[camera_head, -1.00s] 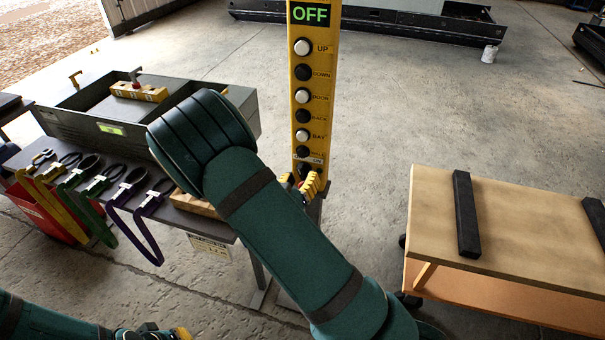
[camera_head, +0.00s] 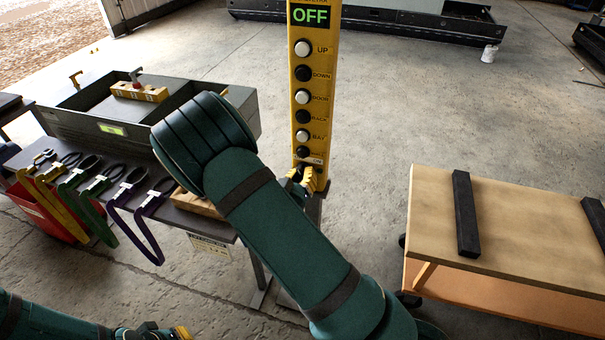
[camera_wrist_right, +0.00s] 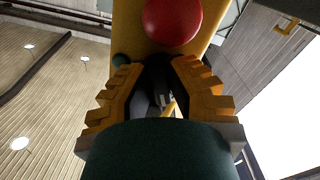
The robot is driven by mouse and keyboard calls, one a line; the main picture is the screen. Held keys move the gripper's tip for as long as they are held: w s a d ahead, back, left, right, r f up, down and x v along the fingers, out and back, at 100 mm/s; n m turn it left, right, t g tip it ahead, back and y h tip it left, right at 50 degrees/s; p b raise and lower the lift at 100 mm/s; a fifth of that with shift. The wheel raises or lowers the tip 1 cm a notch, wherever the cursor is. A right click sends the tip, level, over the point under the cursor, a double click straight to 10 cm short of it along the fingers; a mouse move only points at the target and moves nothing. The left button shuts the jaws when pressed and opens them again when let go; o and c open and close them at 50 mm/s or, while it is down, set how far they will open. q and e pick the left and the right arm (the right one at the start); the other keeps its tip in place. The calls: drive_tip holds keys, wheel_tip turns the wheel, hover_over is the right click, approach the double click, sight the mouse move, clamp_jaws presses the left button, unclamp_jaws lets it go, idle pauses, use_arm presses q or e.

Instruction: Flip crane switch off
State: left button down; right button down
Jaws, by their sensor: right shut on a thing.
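The yellow crane control panel (camera_head: 316,85) stands upright with a column of black and white buttons. Its screen (camera_head: 310,16) at the top reads OFF in green. The dark switch (camera_head: 306,167) is at the panel's lower end, mostly hidden by my fingers. My right gripper (camera_head: 303,181) is at this switch. In the right wrist view my ridged yellow fingers (camera_wrist_right: 160,95) are closed around the black switch part (camera_wrist_right: 157,72). My left gripper (camera_head: 168,333) is at the bottom edge, cut off, and its jaws cannot be made out.
A red round knob (camera_wrist_right: 172,18) is close beyond my fingers in the right wrist view. A grey bin (camera_head: 75,125) and several coloured straps with clips lie on the table at left. A wooden-topped cart (camera_head: 520,225) stands at right. Bare floor lies between.

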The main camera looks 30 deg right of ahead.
use_arm(q)
drive_tip(key=shift+r, duration=0.3)
use_arm(e)
drive_tip(key=shift+d+n, duration=0.1)
drive_tip(key=shift+n, duration=0.4)
drive_tip(key=c, duration=0.9)
unclamp_jaws()
drive_tip(key=shift+c, duration=0.2)
drive_tip(key=v, duration=1.2)
drive_tip(key=shift+f, duration=0.1)
